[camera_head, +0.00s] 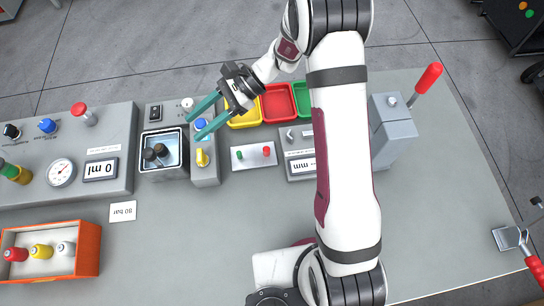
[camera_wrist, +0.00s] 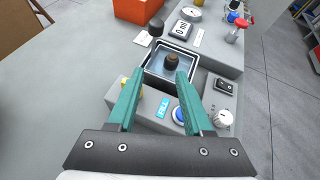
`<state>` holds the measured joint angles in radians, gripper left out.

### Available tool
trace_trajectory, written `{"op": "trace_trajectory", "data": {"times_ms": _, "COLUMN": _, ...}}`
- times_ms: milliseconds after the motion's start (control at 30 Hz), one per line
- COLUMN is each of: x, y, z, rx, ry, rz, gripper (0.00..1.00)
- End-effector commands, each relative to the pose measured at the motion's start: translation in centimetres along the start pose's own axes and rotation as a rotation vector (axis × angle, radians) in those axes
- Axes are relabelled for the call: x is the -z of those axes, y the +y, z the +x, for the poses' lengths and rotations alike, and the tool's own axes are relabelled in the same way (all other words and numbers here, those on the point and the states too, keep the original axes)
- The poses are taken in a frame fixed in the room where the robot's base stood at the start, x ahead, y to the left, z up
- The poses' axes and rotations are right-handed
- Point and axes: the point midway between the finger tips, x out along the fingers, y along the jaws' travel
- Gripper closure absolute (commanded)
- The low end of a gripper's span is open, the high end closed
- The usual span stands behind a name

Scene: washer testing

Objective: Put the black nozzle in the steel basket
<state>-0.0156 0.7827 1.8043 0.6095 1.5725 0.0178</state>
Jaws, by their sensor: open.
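The steel basket (camera_head: 181,133) is a square metal tub at the left-centre of the bench. It also shows in the wrist view (camera_wrist: 150,72). Two dark, rounded pieces appear at it in the head view: one black piece (camera_head: 149,154) and one brownish-black piece (camera_head: 161,150). In the wrist view the brownish piece (camera_wrist: 171,63) is inside the basket, while the black piece (camera_wrist: 143,38) appears over or beside its far-left corner. I cannot tell whether that one touches it, or which is the nozzle. My gripper (camera_head: 192,128) is open and empty, its teal fingers above the basket's near side (camera_wrist: 160,76).
A panel with a blue button (camera_head: 200,123) and yellow knob (camera_head: 202,157) adjoins the basket. A gauge console (camera_head: 100,150) stands left of it. Coloured trays (camera_head: 277,106) lie right.

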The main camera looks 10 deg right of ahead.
Motion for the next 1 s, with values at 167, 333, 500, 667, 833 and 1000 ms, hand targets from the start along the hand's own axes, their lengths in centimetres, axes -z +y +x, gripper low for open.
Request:
{"op": "trace_trajectory", "data": {"times_ms": 167, "x": -6.5, "y": 9.1, "z": -5.6, "rx": -0.145, "ry": 0.302, "rz": -0.293, "gripper": 0.49}}
{"op": "trace_trajectory", "data": {"times_ms": 333, "x": -7.5, "y": 19.4, "z": -9.7, "rx": -0.281, "ry": 0.649, "rz": -0.541, "gripper": 0.49}}
{"op": "trace_trajectory", "data": {"times_ms": 500, "x": -6.1, "y": 24.5, "z": -11.7, "rx": -0.356, "ry": 0.856, "rz": -0.655, "gripper": 0.49}}
{"op": "trace_trajectory", "data": {"times_ms": 667, "x": -5.7, "y": 25.3, "z": -12.1, "rx": -0.371, "ry": 0.892, "rz": -0.673, "gripper": 0.49}}
{"op": "trace_trajectory", "data": {"times_ms": 833, "x": -5.7, "y": 25.2, "z": -12.0, "rx": -0.369, "ry": 0.89, "rz": -0.672, "gripper": 0.49}}
{"op": "trace_trajectory", "data": {"times_ms": 1000, "x": -5.7, "y": 25.2, "z": -12.0, "rx": -0.369, "ry": 0.889, "rz": -0.672, "gripper": 0.49}}
